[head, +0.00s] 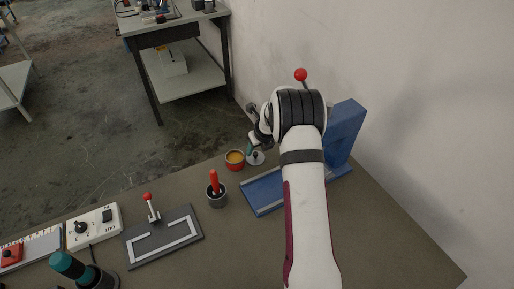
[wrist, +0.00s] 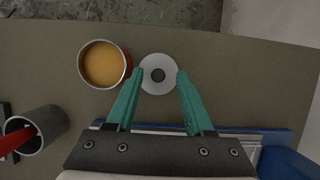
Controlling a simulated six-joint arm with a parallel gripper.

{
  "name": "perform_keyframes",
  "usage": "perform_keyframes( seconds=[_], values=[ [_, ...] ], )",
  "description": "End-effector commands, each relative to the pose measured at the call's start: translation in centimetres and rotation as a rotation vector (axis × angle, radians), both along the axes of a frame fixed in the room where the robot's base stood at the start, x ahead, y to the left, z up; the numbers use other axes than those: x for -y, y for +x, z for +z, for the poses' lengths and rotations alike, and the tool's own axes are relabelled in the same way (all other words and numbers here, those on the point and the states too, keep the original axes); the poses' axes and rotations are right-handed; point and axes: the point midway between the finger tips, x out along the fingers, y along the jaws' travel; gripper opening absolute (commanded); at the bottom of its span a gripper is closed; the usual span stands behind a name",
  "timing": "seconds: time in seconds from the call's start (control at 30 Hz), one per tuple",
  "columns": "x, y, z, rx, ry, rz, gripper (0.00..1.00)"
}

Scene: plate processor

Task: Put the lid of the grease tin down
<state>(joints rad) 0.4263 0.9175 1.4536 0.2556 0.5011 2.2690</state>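The grease tin (head: 235,160) is a small red pot, uncovered, with yellow-orange grease in it; it also shows in the wrist view (wrist: 104,64). Its lid (wrist: 158,87), a pale disc with a dark knob in the middle, lies flat on the table just right of the tin; it also shows in the head view (head: 257,160). My gripper (wrist: 160,73) has green fingers spread wide, one on each side of the lid's outline, with nothing clamped between them. I cannot tell its exact height over the lid. In the head view the wrist partly hides the fingers.
A grey cup (head: 217,198) with a red-handled tool stands left of my arm. A blue press-like fixture (head: 345,130) is close on the right, its base (head: 262,195) below the lid. A dark plate with a red-knobbed lever (head: 165,240) lies at left. The table's far edge is near the tin.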

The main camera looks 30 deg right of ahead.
Motion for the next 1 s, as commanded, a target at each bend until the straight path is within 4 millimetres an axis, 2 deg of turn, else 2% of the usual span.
perform_keyframes(
  seconds=[0.27,0.37,0.6,0.7,0.8,0.93,1.0],
  values=[
    [0.0,0.0,0.4,0.0,0.0,0.0,0.52],
    [0.0,-0.6,2.0,0.003,-0.001,0.0,0.52],
    [0.0,-3.2,8.2,0.003,-0.001,0.0,0.52],
    [0.0,-4.0,10.0,0.002,-0.001,0.001,0.52],
    [0.0,-4.5,11.0,0.001,0.0,-0.001,0.52],
    [0.0,-4.7,11.4,0.0,0.0,0.001,0.52],
    [-1.0,-5.1,12.1,-0.007,-0.015,0.061,0.52]
  ],
)
